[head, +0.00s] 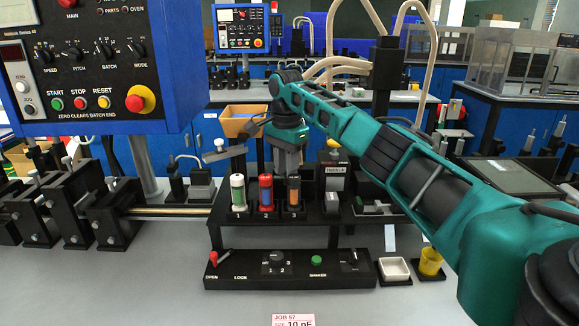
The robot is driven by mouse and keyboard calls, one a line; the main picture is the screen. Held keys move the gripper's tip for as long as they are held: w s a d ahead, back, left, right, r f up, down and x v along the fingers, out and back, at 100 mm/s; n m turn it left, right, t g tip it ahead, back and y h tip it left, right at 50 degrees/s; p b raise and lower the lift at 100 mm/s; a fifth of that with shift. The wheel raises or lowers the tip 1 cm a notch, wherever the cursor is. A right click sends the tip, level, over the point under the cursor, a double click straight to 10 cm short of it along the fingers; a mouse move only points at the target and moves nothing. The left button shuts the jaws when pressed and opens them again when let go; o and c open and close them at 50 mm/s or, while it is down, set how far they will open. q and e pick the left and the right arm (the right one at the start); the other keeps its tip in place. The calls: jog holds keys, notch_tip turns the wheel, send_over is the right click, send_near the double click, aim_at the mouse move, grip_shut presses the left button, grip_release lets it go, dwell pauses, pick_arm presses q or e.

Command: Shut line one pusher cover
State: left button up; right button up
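A rack (330,212) in the middle of the bench holds three upright tubes. The first has a white and green filling (238,193), the second (266,192) is red and blue, and the third (294,192) is orange and dark. A grey flap-like piece (222,151) sticks out tilted at the left, above the first tube; I cannot tell for sure that it is the line one pusher cover. My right gripper (289,168) points down behind the second and third tubes, right of this piece and apart from it. Its fingers are too small and dark to read. My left gripper is not in view.
A control strip (288,270) with a red lever (213,258) and a green button (316,260) lies in front. A white dish (394,269) and a yellow cup (430,262) stand right of it. A blue control panel (95,70) hangs at left.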

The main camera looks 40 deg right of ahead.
jog(key=shift+o, duration=1.4)
jog(key=shift+a, duration=0.1)
